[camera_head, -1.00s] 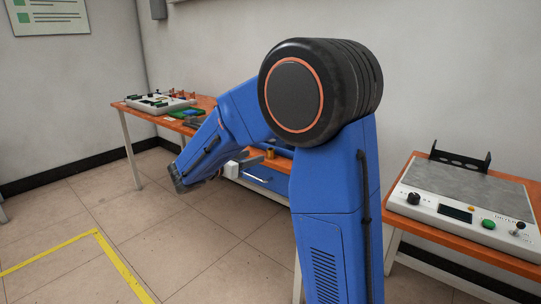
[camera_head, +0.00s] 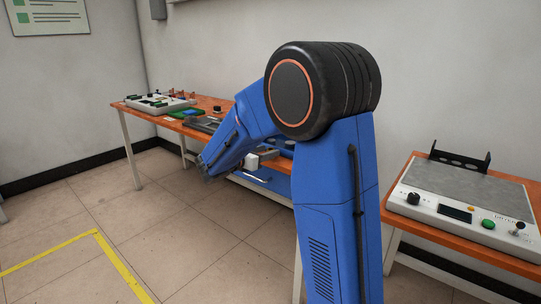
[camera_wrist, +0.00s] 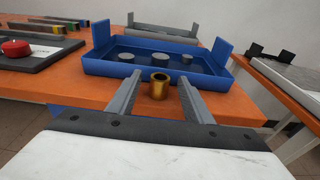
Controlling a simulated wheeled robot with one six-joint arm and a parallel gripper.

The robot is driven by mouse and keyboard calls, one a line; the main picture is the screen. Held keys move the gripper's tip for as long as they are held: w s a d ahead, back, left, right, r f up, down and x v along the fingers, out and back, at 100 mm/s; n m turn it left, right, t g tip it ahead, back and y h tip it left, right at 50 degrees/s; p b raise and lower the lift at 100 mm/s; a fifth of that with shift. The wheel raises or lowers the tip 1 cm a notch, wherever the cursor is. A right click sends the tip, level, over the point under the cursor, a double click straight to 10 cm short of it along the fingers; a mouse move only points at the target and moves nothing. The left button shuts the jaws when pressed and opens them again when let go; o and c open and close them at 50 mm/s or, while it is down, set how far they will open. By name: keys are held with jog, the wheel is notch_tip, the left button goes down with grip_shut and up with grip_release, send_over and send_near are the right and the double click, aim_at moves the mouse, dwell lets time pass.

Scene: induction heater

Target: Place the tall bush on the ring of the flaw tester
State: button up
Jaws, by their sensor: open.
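A brass-coloured bush (camera_wrist: 159,87) with a dark open bore stands upright on the orange table, in front of a blue tray, in the wrist view. My gripper (camera_wrist: 161,79) is open, with one finger on each side of the bush and a visible gap to each. In the head view my gripper (camera_head: 267,156) is partly hidden at the table's front edge, and I cannot make out the bush there.
The blue tray (camera_wrist: 94,69) holds several grey round pieces behind the bush. A dark plate (camera_wrist: 40,58) with a red knob (camera_wrist: 16,48) lies left. A black holed bracket (camera_head: 460,158) stands behind the white device. The floor in front is clear.

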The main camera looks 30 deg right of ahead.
grip_shut()
